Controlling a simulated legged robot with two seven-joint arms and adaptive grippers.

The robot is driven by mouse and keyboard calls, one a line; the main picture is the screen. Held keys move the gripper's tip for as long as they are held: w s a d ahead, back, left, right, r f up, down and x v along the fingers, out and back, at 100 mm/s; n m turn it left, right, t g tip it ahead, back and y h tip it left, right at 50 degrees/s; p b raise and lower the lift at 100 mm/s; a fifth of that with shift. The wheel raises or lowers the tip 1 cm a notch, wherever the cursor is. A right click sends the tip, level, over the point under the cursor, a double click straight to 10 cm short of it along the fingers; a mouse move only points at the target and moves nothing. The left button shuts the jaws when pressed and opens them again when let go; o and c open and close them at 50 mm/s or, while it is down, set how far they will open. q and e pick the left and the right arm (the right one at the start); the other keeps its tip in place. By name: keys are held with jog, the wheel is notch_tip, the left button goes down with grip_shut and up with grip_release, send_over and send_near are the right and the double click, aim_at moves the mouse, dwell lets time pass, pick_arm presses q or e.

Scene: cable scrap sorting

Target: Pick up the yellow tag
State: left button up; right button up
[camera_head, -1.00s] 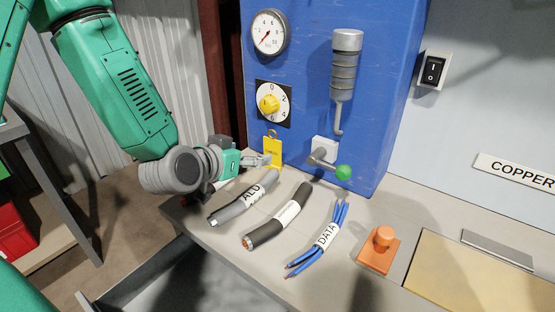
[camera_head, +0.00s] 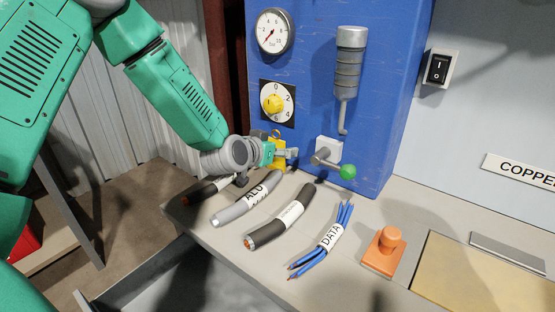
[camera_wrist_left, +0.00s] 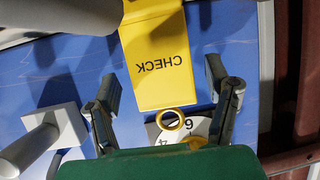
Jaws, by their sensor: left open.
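The yellow tag (camera_head: 277,144) hangs by its ring on the front of the blue cabinet, below the dial, partly hidden by my left gripper in the head view. In the left wrist view the tag (camera_wrist_left: 158,62) reads "CHECK" and appears upside down, with its ring below it. My left gripper (camera_head: 287,153) is at the tag. In the left wrist view its two open fingers (camera_wrist_left: 163,82) stand on either side of the tag, with gaps visible on both sides. My right gripper is not in view.
A lever with a green knob (camera_head: 347,172) sticks out just right of the tag. The yellow dial (camera_head: 272,103) is above it. Several cable pieces, including the ALU cable (camera_head: 247,200) and the blue DATA cable (camera_head: 322,243), lie on the bench below. An orange stamp (camera_head: 385,250) stands right.

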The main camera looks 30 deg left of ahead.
pick_arm(q)
jog(key=shift+a, duration=0.2)
jog(key=shift+c, duration=0.5)
jog(key=c, duration=1)
jog(key=shift+s+r+p, duration=0.15)
jog(key=shift+r+p, duration=0.15)
jog(key=shift+r, duration=0.25)
jog(key=r, duration=0.2)
jog(key=r+p, duration=0.1)
jog(key=r, duration=0.3)
jog(key=shift+s+r+p, duration=0.1)
jog(key=shift+s+p, duration=0.2)
jog(key=shift+s, duration=0.05)
jog(key=s+a+p, duration=0.1)
jog(key=s+p, duration=1)
jog(key=s, duration=0.8)
jog(key=shift+a, duration=0.3)
